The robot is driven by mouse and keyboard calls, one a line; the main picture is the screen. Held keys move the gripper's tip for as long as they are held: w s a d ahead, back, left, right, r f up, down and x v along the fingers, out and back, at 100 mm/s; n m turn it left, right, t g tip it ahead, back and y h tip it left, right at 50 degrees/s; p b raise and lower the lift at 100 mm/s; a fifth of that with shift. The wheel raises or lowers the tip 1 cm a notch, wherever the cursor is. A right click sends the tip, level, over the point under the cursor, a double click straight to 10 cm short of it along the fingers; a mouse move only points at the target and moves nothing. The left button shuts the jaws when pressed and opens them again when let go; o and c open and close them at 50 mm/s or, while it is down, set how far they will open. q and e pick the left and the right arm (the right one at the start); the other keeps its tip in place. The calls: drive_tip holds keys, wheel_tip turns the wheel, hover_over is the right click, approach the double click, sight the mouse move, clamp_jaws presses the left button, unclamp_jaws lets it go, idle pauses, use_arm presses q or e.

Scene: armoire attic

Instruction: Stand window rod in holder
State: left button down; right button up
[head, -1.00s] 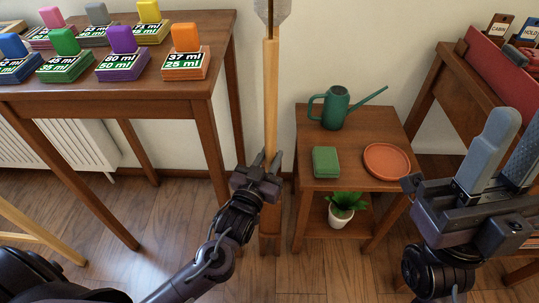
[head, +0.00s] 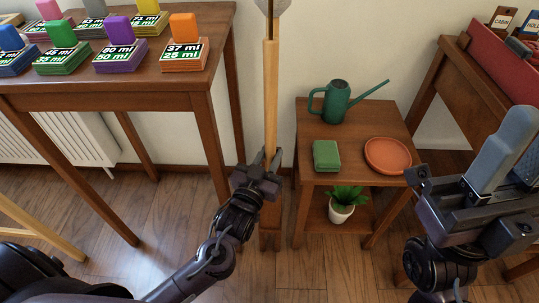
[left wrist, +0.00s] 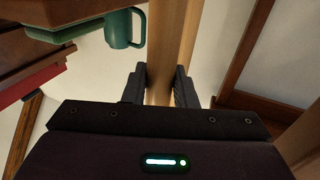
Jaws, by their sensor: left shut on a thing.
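The window rod (head: 271,95) is a long pale wooden pole standing about upright. A grey metal piece at its top (head: 272,6) is cut off by the frame's edge. My left gripper (head: 258,165) is shut around the rod's lower part; the left wrist view shows the rod (left wrist: 162,75) between its two dark fingers. A narrow brown wooden upright (head: 270,232), seemingly the holder, stands on the floor just below and behind that gripper. The gripper hides the rod's lower end, so I cannot tell whether it is inside. My right gripper (head: 512,150) is empty, its fingers apart, at the right.
A small side table (head: 310,115) right of the rod bears a green watering can (head: 337,100), a green box (head: 326,155) and a terracotta saucer (head: 387,155). A potted plant (head: 342,203) sits below. A desk (head: 120,98) with coloured blocks stands left.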

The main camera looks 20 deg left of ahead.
use_arm(q)
drive_tip(key=shift+f+b, duration=0.35)
drive_tip(key=shift+f, duration=0.45)
drive_tip(key=c, duration=1.1)
unclamp_jaws()
drive_tip(key=shift+f, duration=0.1)
